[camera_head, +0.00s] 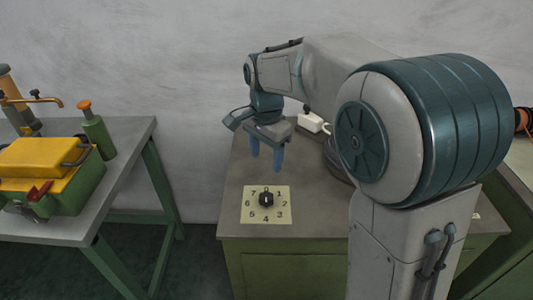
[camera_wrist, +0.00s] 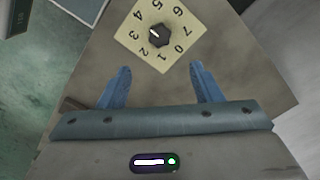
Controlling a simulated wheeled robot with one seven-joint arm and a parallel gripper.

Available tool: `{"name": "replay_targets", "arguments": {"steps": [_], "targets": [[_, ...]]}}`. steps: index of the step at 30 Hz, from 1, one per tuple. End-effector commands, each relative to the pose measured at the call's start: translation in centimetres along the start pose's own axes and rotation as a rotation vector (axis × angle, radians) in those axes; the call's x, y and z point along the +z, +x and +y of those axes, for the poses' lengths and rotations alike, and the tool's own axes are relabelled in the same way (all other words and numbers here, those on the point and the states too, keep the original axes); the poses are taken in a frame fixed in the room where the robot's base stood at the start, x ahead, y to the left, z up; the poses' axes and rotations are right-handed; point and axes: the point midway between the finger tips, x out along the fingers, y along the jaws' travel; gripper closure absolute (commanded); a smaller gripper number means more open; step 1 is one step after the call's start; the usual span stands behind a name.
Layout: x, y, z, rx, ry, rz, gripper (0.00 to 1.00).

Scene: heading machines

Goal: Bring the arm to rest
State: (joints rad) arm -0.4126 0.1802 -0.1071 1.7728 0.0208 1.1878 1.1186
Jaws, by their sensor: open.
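My gripper (camera_head: 266,157) hangs over the green cabinet's grey top, fingers pointing down, above and behind the numbered dial plate. In the wrist view its two blue fingers (camera_wrist: 158,88) stand apart with nothing between them. The arm is raised and bent, reaching from the right. The dial's black knob (camera_head: 266,199) sits at the middle of a cream plate (camera_head: 248,213) with numbers around it. The knob (camera_wrist: 159,37) also shows in the wrist view, beyond the fingertips and apart from them.
A green cabinet (camera_head: 290,262) stands under the gripper. A white box (camera_head: 311,122) lies on its top, near the arm. At left, a grey table (camera_head: 130,140) holds a yellow and green toolbox (camera_head: 45,160) and a green bottle (camera_head: 97,133). A floor gap separates table and cabinet.

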Motion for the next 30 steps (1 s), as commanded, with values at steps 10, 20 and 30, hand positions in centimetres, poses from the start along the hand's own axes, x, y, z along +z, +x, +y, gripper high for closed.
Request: {"name": "replay_targets", "arguments": {"steps": [10,20,30], "targets": [[-0.1,-0.1,0.5,-0.005,-0.011,0.001,0.41],[-0.5,-1.6,10.1,-0.085,-0.304,0.055,0.41],[1.7,0.1,20.4,-0.113,-0.675,0.188,0.41]]}}
